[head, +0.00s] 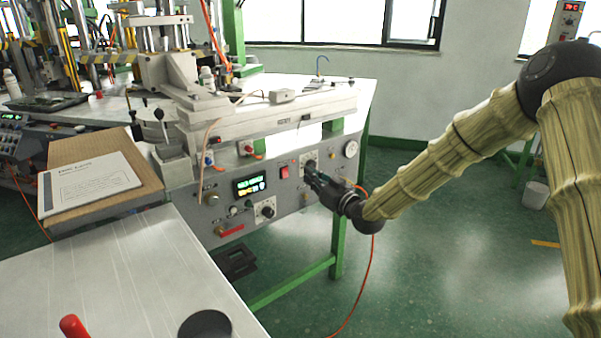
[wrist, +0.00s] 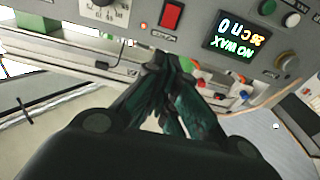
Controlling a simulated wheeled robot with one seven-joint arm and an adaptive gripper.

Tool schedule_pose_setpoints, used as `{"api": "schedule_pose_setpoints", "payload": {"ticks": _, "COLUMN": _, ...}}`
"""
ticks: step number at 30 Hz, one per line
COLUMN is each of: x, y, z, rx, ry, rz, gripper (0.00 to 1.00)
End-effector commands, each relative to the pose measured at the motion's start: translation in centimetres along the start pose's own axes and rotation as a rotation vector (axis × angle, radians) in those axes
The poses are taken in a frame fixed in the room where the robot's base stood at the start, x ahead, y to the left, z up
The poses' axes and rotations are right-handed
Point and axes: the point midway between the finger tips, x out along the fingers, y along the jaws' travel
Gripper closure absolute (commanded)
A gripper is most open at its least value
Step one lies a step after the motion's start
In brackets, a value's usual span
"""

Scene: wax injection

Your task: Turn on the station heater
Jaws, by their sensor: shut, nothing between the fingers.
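The station's grey control panel (head: 231,208) faces me, with a red rocker switch (head: 284,171), a lit display (head: 250,186) and dial knobs (head: 309,158) (head: 265,211). The red switch also shows in the wrist view (wrist: 171,15), near the lit display (wrist: 236,37) and a white-scaled dial (wrist: 105,10). I cannot read which control is the heater's, nor the switch's position. My gripper (head: 309,169) is shut and empty in front of the panel, right of the red switch in the head view. Its fingertips (wrist: 165,62) look apart from the switch in the wrist view; contact elsewhere is unclear.
A red-handled lever (head: 230,231) and a pressure gauge (head: 351,149) sit on the panel. The injection press (head: 168,75) stands above it. A cardboard box with a paper (head: 90,183) lies at left, beside a white table (head: 130,275).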

Motion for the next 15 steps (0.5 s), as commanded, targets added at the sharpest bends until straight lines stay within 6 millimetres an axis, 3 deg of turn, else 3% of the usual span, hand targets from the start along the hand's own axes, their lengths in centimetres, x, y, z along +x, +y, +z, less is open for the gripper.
{"api": "schedule_pose_setpoints", "payload": {"ticks": 6, "x": -2.6, "y": -0.1, "z": -0.8, "rx": 0.001, "ry": 0.0, "rz": -0.001, "gripper": 1.0}}
{"api": "schedule_pose_setpoints", "payload": {"ticks": 15, "x": -3.4, "y": -0.2, "z": -0.9, "rx": 0.001, "ry": 0.0, "rz": -0.004, "gripper": 1.0}}
